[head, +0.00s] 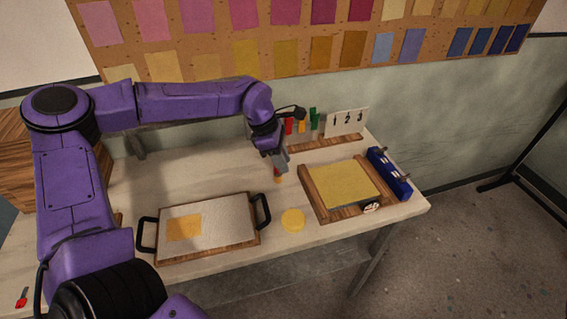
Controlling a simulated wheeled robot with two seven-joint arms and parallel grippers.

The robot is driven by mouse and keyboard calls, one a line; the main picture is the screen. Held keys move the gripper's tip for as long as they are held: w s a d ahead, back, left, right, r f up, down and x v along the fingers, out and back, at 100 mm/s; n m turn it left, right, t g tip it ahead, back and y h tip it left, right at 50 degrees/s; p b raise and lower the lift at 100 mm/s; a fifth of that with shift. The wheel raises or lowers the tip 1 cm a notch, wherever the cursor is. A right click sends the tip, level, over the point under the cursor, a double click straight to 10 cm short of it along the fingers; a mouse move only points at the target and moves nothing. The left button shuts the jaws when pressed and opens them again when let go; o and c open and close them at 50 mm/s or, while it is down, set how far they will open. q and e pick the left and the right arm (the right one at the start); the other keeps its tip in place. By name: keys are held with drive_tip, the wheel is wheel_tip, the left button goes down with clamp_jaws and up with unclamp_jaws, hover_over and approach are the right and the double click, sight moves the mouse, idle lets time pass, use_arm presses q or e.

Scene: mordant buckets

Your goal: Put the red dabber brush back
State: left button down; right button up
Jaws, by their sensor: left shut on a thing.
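My left gripper (279,162) hangs over the back middle of the table and is shut on a small brush. Only the brush's lower end (278,177) shows, reddish with a yellowish tip, just above or at the tabletop; I cannot tell if it touches. I take it for the red dabber brush; the gripper hides the rest. Behind the gripper is a low wooden rack (322,142), with red (288,126), orange (302,127) and green (314,122) upright pieces near its left part. My right gripper is not in view.
A black-handled tray (207,254) with a pale sheet and yellow patch lies in front. A yellow disc (293,220) lies right of it. A wooden frame (311,196) holds a yellow sheet. A blue holder (388,174) and a 1-2-3 card (346,122) stand right. A small red thing (21,301) lies far left.

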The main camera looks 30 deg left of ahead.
use_arm(q)
drive_tip(key=f, duration=0.3)
drive_tip(key=shift+w+f+p, duration=0.25)
drive_tip(key=shift+w+p, duration=0.15)
drive_tip(key=shift+f, duration=0.3)
drive_tip(key=shift+f, duration=0.1)
drive_tip(key=shift+f, duration=0.1)
drive_tip(key=c, duration=0.8)
unclamp_jaws()
drive_tip(key=shift+c, duration=0.2)
